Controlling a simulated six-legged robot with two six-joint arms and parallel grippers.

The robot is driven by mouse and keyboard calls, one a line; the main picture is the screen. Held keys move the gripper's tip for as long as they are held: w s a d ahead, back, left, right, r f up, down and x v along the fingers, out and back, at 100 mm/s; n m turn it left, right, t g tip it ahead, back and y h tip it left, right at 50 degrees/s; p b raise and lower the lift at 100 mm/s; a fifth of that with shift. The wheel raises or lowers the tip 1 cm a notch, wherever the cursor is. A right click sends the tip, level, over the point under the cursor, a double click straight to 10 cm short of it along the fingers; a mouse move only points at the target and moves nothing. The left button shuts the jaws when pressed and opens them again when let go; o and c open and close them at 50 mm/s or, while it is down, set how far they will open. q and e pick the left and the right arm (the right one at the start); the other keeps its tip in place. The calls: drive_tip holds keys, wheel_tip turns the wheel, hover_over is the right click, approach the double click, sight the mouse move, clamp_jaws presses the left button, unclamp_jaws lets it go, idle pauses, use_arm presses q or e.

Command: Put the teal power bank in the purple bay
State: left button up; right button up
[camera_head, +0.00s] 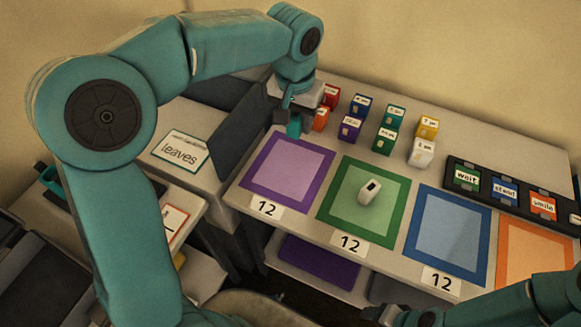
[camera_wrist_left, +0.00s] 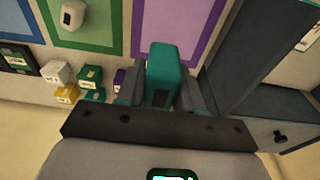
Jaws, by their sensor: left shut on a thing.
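The teal power bank (camera_wrist_left: 163,62) is between the fingers of my left gripper (camera_wrist_left: 160,90) in the left wrist view, and the gripper is shut on it. In the head view my left gripper (camera_head: 296,112) is just beyond the far edge of the purple bay (camera_head: 268,150), and the teal power bank (camera_head: 293,126) shows only partly below it. The purple bay also shows in the left wrist view (camera_wrist_left: 207,38), beyond the power bank, and nothing lies in it. My right arm shows at the lower right of the head view, and its gripper (camera_head: 405,317) is too cut off to read.
A white item (camera_head: 369,190) lies in the green bay (camera_head: 335,203). Blue (camera_head: 450,228) and orange (camera_head: 530,240) bays look empty. Several small coloured boxes (camera_head: 389,138) stand behind. A black labelled rack (camera_head: 510,192) is at right.

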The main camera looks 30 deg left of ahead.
sight(296, 178)
use_arm(q)
wheel_tip(296, 178, down, 19)
drive_tip(key=shift+s+a+r+b, duration=0.1)
drive_tip(key=shift+s+b, duration=0.05)
drive_tip(key=shift+b, duration=0.15)
drive_tip(key=shift+f, duration=0.25)
drive_tip(key=shift+f, duration=0.1)
drive_tip(key=o, duration=1.1)
drive_tip(key=shift+o, duration=0.2)
